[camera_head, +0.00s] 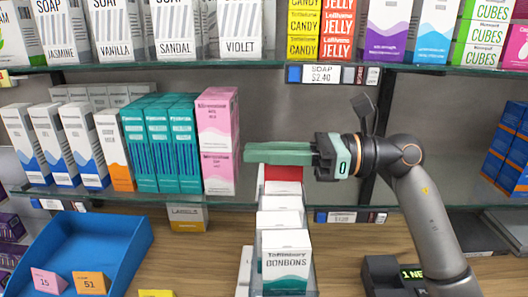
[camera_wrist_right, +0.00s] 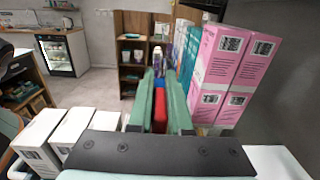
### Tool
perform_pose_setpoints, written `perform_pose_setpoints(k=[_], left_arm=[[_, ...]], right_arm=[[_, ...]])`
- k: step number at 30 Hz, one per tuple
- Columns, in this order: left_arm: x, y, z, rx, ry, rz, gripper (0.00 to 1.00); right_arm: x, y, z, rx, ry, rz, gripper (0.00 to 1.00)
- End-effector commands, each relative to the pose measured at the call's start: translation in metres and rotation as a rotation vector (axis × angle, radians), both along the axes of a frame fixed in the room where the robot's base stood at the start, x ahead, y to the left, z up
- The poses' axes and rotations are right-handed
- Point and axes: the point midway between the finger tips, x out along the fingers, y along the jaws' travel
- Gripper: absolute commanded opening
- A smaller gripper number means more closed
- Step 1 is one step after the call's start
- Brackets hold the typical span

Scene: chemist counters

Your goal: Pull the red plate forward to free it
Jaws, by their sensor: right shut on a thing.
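The red plate (camera_head: 283,173) shows as a small red patch just under my right gripper's fingers, behind a row of white bonbon boxes (camera_head: 286,258). In the right wrist view the red plate (camera_wrist_right: 160,112) stands between the two green fingers. My right gripper (camera_head: 250,153) reaches in from the right with its fingers pointing left, shut on the red plate. Its fingers also show in the right wrist view (camera_wrist_right: 160,82). The fingers hide the top of the plate, and the boxes hide its lower part. My left gripper is not in view.
Pink boxes (camera_head: 218,140) stand on the shelf just left of the fingertips, beside teal boxes (camera_head: 176,145). The upper shelf with soap and candy boxes runs above the gripper. A blue tray (camera_head: 128,240) lies at lower left. The shelf behind the right arm is largely bare.

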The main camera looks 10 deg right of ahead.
Motion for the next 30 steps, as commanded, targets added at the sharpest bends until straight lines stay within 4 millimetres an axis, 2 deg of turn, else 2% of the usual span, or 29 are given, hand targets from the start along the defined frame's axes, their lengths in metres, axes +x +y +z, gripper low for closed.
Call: perform_pose_setpoints(k=[3, 10, 11, 19, 26, 30], left_arm=[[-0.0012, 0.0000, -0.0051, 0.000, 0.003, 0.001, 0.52], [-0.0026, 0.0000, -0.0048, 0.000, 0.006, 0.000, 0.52], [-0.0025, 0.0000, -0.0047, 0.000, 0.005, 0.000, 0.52], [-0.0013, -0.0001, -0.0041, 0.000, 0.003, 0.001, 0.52], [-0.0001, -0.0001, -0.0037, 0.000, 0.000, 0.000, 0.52], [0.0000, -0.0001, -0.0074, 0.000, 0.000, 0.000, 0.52]], right_arm=[[-0.0064, 0.0021, -0.0018, -0.002, 0.000, 0.002, 0.00], [-0.0064, 0.0021, -0.0003, 0.000, 0.001, 0.002, 0.00], [-0.0063, 0.0020, -0.0003, 0.000, 0.001, 0.002, 0.18], [-0.0060, 0.0019, -0.0004, 0.000, 0.001, 0.001, 0.47], [-0.0061, 0.0017, -0.0006, 0.000, 0.001, 0.001, 0.47], [-0.0076, -0.0074, -0.0022, -0.001, 0.000, -0.003, 0.47]])
